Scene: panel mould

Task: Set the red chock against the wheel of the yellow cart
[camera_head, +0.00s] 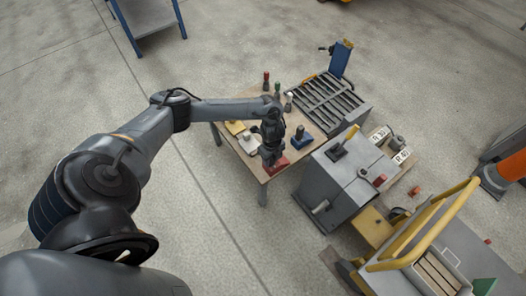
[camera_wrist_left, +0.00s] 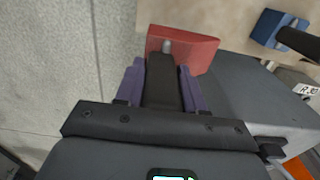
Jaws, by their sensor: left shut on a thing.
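The red chock (camera_head: 277,167) is at the near corner of the wooden table, directly under my left gripper (camera_head: 270,157). In the left wrist view the red chock (camera_wrist_left: 190,50) shows just beyond the purple-padded fingers of my left gripper (camera_wrist_left: 160,85). The gripper is shut on the chock; I cannot tell whether the chock touches the table. The yellow cart (camera_head: 425,235), with its yellow push rail, stands at the lower right, apart from the chock. My right gripper is not in view.
The table (camera_head: 252,165) also bears a blue block (camera_head: 301,137), a yellow block (camera_head: 236,127) and small coloured-top items. A grey machine (camera_head: 345,175) stands between the table and the cart. A slatted grey bench (camera_head: 325,102) stands behind.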

